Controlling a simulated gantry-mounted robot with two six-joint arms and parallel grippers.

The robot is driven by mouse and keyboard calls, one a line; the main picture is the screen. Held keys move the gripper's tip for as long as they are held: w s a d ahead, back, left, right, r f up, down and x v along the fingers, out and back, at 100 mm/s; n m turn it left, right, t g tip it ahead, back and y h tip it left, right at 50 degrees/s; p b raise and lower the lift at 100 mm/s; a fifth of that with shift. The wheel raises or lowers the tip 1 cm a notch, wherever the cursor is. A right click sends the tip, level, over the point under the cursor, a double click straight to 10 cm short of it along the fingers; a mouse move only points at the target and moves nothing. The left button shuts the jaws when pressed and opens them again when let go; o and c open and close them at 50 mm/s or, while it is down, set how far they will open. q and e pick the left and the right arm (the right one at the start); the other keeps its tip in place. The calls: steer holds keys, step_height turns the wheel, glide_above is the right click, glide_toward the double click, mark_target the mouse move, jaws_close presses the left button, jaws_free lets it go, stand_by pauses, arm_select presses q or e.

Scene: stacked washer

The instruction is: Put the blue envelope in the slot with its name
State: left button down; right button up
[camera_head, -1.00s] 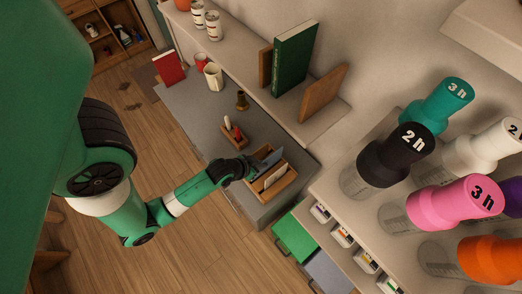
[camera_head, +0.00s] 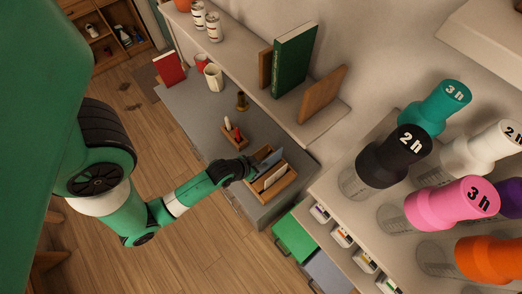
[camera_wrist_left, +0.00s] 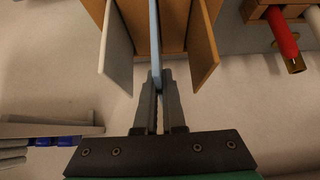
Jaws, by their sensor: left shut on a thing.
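My left gripper (camera_head: 248,164) is at the wooden letter holder (camera_head: 287,186) on the grey desk. In the left wrist view my left gripper (camera_wrist_left: 158,84) is shut on the edge of the thin blue envelope (camera_wrist_left: 155,45). The envelope stands upright between the holder's dividers (camera_wrist_left: 203,40). It also shows in the head view (camera_head: 267,160), partly hidden by the gripper. A white envelope (camera_wrist_left: 117,45) stands to its left in the wrist view, and in the head view (camera_head: 274,176) beside it. I cannot read any slot names. My right gripper is not in view.
A small wooden stand (camera_head: 234,138) with a red item and a white item is beside the holder. Books (camera_head: 292,58) are on the shelf. Large coloured-lid containers (camera_head: 395,156) stand at right.

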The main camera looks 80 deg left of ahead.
arm_select(q)
steer(key=shift+p, duration=0.45)
stand_by(0.5)
steer(key=shift+f+b, duration=2.45)
steer(key=shift+f, duration=0.85)
steer(key=c, duration=0.9)
jaws_free()
steer(key=shift+r, duration=0.1)
steer(key=p+v, duration=0.1)
steer(key=v, duration=1)
steer(key=shift+s+d+r, duration=0.1)
steer(key=shift+s+r, duration=0.05)
